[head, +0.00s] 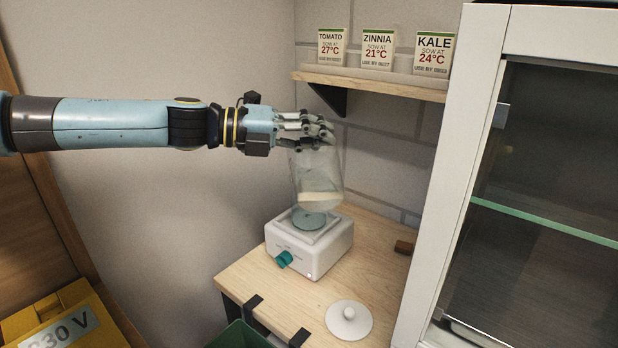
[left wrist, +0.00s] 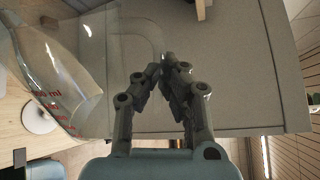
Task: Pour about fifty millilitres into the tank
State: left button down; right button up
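My left gripper (head: 318,130) is at the top of a clear measuring jug (head: 318,178) in the head view. In the left wrist view the jug (left wrist: 62,80) shows red millilitre marks and looks tilted. The fingers (left wrist: 166,70) are close together beside the jug, by a faint clear outline that looks like its handle, and seem shut on it. The jug is over a white unit (head: 318,258) with a teal knob and a round teal-grey top, which I take for the tank's base. A pale band shows low in the jug; the liquid level is unclear. My right gripper is out of view.
A white round lid (head: 348,320) lies on the wooden bench (head: 250,287), in front of the unit. A shelf (head: 375,85) with seed packets is behind. A glass-doored cabinet (head: 487,80) stands at right. A yellow 230 V box (head: 65,325) is at lower left.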

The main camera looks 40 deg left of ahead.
aim_at(323, 175)
pick_arm(q)
jog(key=shift+w+a, duration=0.1)
dwell(0.3)
jog(key=shift+w+a+r+n+b, duration=0.3)
jog(key=shift+w+a+r+b, duration=0.15)
jog(key=shift+a+b, duration=0.2)
dwell(1.2)
jog(key=shift+s+d+f+p, duration=0.15)
jog(key=shift+s+d+p, duration=0.2)
jog(key=shift+d+p, duration=0.2)
jog(key=shift+s+d+f+p, duration=0.15)
jog(key=shift+s+d+p, duration=0.25)
jog(key=shift+p, duration=0.2)
jog(key=f+m, duration=0.1)
jog(key=s+d+f+m, duration=0.1)
jog(key=d+f+m, duration=0.1)
jog(key=shift+s+f+t+y, duration=0.3)
jog(key=shift+f+t, duration=0.1)
jog(key=shift+s+d+f+m, duration=0.1)
jog(key=shift+d+m, duration=0.05)
jog(key=shift+m, duration=0.25)
jog(key=shift+d+f+m, duration=0.1)
jog(key=shift+f+m, duration=0.1)
jog(key=shift+m, duration=0.1)
jog(key=shift+s, duration=0.1)
jog(key=shift+d+p, duration=0.1)
jog(key=shift+p, duration=0.2)
